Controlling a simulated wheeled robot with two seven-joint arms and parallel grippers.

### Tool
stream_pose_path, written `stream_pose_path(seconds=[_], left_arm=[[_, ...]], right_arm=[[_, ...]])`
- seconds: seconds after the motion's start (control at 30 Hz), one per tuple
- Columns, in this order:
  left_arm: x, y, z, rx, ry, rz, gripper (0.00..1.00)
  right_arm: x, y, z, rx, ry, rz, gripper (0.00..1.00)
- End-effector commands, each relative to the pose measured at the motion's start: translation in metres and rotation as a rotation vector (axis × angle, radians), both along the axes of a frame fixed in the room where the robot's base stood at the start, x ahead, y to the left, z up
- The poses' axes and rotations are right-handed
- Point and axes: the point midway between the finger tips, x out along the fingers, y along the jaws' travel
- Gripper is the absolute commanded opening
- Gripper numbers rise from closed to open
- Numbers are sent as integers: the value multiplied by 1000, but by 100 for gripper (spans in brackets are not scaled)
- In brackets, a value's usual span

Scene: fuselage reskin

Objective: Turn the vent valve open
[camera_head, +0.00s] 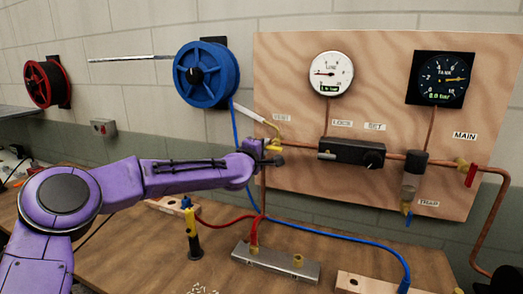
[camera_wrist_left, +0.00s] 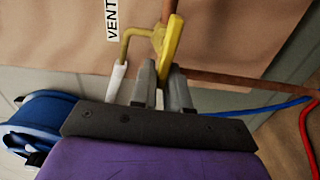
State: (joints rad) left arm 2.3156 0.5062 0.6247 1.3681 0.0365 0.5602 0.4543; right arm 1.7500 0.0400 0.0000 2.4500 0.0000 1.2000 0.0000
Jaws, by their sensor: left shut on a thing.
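The vent valve has a yellow lever (camera_wrist_left: 171,48) and a brass body with a bent brass outlet (camera_wrist_left: 127,42), below the VENT label (camera_wrist_left: 111,18) in the left wrist view. In the head view the valve (camera_head: 275,142) is at the left edge of the wooden panel, mostly hidden by my gripper. My left gripper (camera_wrist_left: 161,78) is shut on the lever, with one grey finger on each side of its lower end. It also shows in the head view (camera_head: 271,156) at the panel. My right gripper is in neither view.
The wooden panel (camera_head: 385,60) carries two gauges, a black regulator (camera_head: 351,152) and a red-handled MAIN valve (camera_head: 470,175). Copper pipe (camera_wrist_left: 230,80) runs close to my fingers. A white-sleeved hose (camera_head: 250,115) meets the vent. A blue reel (camera_head: 207,75) hangs at left.

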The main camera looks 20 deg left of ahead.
Motion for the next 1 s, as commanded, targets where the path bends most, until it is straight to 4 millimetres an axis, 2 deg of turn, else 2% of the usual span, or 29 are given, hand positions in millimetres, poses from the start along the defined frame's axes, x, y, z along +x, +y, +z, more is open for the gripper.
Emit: stream_pose_path(seconds=[0.67,0.7,0.73,1.0], left_arm=[[0,-1,-2,-55,3,-2,0],[0,-1,-2,-55,3,-2,25],[0,-1,-2,-55,3,-2,35],[-1,0,-2,-55,3,0,36]], right_arm=[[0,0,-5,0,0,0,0],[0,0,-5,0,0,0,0],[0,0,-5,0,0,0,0],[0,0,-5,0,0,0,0]])
